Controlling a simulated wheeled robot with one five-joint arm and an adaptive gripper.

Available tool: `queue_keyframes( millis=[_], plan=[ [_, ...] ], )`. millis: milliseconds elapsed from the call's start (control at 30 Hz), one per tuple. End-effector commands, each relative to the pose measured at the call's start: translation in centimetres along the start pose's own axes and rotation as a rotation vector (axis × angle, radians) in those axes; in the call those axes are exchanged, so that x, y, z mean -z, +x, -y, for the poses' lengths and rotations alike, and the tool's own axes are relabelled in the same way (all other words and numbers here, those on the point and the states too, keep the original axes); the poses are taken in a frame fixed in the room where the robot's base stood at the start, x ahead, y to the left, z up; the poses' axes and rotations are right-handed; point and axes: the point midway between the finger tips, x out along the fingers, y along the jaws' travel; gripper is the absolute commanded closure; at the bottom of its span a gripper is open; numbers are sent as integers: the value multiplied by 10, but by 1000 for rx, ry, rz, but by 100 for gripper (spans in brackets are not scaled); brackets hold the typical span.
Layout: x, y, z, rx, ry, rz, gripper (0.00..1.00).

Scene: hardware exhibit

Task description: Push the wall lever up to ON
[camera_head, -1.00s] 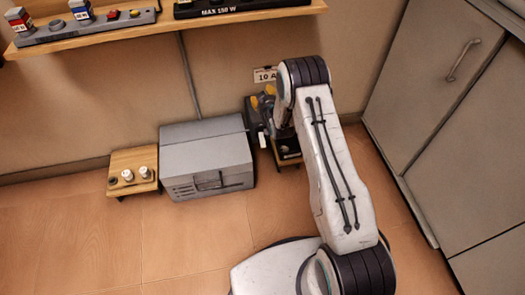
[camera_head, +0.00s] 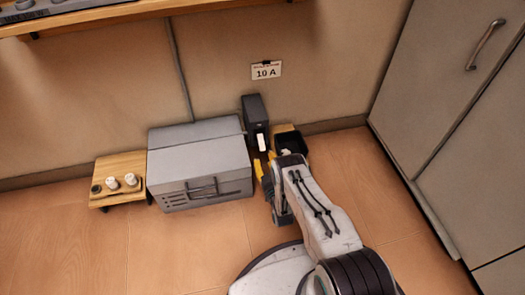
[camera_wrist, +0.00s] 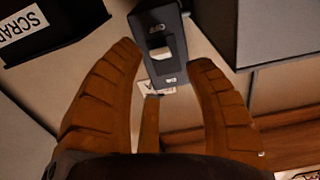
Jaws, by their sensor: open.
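The wall lever is a white handle (camera_head: 262,142) on the front of a tall dark switch box (camera_head: 254,112), low against the wall. In the head view the handle hangs at the lower part of the box. In the wrist view the white handle (camera_wrist: 161,49) shows on the dark box (camera_wrist: 157,18), between my fingers; small labels there are too blurred to read surely. My gripper (camera_head: 264,167) is open, its orange-yellow fingers just in front of and below the handle. In the wrist view my gripper (camera_wrist: 166,58) has nothing between its pads. I cannot tell whether a finger touches the handle.
A grey box (camera_head: 200,165) stands left of the switch, beside a small wooden stand with knobs (camera_head: 120,178). A black bin (camera_head: 291,143) is close on the right, marked SCRAP in the wrist view. Grey cabinets (camera_head: 440,90) stand right.

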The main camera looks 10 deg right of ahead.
Motion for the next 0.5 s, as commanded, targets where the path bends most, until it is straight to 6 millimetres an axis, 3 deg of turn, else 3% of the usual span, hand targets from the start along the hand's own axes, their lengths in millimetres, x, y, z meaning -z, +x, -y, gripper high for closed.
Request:
queue_keyframes(
  millis=[300, 500],
  plan=[
    [-2, 40, 0, 0, 0, -3, 52],
    [-1, 57, 0, 0, 0, -1, 52]
  ],
)
